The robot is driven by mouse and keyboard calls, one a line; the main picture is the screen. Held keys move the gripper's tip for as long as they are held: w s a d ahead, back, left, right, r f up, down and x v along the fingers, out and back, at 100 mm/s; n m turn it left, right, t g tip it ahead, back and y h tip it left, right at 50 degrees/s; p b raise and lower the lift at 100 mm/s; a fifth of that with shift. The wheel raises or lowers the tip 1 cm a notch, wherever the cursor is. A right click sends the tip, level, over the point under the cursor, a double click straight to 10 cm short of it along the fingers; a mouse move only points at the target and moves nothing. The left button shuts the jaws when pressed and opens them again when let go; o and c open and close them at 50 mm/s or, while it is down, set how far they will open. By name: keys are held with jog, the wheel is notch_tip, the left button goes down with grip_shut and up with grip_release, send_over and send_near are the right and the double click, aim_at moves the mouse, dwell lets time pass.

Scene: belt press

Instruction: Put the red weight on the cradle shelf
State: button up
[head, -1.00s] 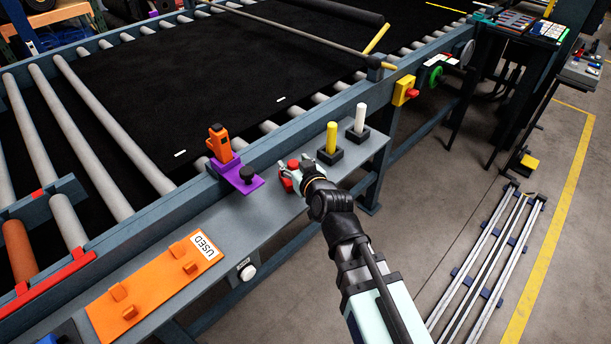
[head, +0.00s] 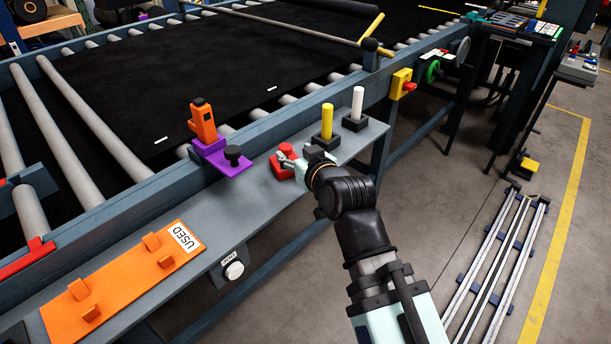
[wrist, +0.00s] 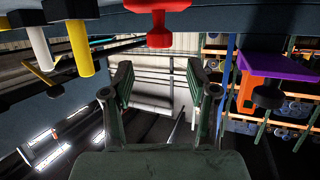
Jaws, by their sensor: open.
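The red weight (head: 278,170) stands on the long grey shelf (head: 120,225) beside the belt frame, partly hidden by my gripper in the head view. In the wrist view the red weight (wrist: 158,24), flanged with a narrower middle, shows at the top centre. My gripper (head: 288,158) is open at the weight in the head view. In the wrist view my gripper (wrist: 159,75) has its fingers apart with nothing between them, and the weight appears above the gap. Contact cannot be told. An orange board (head: 120,285) marked USED, with raised blocks, lies on the shelf; no part is labelled cradle.
A purple bracket (head: 232,166) with a black knob and an orange block (head: 202,122) stand left of the weight. A yellow post (head: 327,120) and a white post (head: 357,103) stand just right of my gripper. The belt frame runs behind.

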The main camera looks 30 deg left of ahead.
jog(key=b, duration=0.1)
jog(key=d+b, duration=0.1)
jog(key=b, duration=0.1)
jog(key=shift+s+d+f, duration=0.1)
jog(key=shift+s+d, duration=0.1)
jog(key=shift+s, duration=0.2)
jog(key=shift+r+b+v, duration=0.25)
jog(key=shift+b+v, duration=1.4)
jog(key=shift+b, duration=0.05)
